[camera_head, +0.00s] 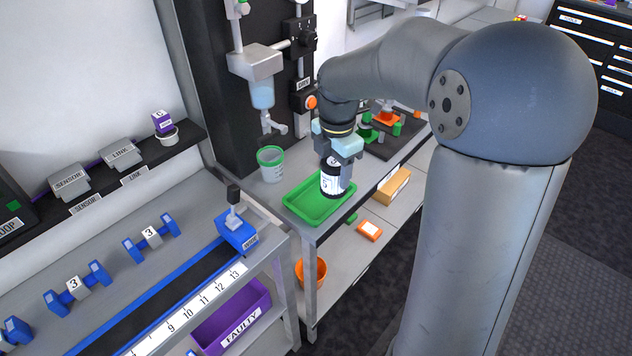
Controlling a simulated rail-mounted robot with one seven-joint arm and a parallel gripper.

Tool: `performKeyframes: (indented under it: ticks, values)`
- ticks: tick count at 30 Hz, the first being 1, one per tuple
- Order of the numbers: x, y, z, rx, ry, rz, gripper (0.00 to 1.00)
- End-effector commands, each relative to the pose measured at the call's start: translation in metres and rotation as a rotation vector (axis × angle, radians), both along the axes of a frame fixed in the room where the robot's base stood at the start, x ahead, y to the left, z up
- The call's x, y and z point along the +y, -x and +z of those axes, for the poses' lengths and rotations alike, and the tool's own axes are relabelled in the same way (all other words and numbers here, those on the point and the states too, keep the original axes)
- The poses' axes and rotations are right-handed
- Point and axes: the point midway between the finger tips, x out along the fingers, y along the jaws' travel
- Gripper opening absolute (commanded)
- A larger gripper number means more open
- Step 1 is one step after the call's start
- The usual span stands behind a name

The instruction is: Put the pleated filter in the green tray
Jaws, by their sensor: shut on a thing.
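The green tray (301,212) lies on the grey bench top near its front corner. My gripper (338,157) points down over the tray's right part. It is shut on a dark, upright cylinder with a white label (329,182) marked "5". The cylinder hides part of the tray, and I cannot tell whether its base touches the tray floor. Pleats cannot be made out on the cylinder, so I cannot tell whether it is the pleated filter. The visible left part of the tray is empty.
A clear cup with a green rim (271,164) stands behind the tray, under the dispenser (258,75). A black board with green and orange parts (390,139) lies to the right. On the lower shelf are an orange bowl (312,272) and an orange box (370,230).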

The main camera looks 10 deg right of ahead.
Motion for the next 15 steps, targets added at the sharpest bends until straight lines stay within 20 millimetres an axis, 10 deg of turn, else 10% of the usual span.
performKeyframes:
  ticks: [15]
  values:
    - [0.013,-0.060,-0.062,-0.001,0.001,0.001,0.26]
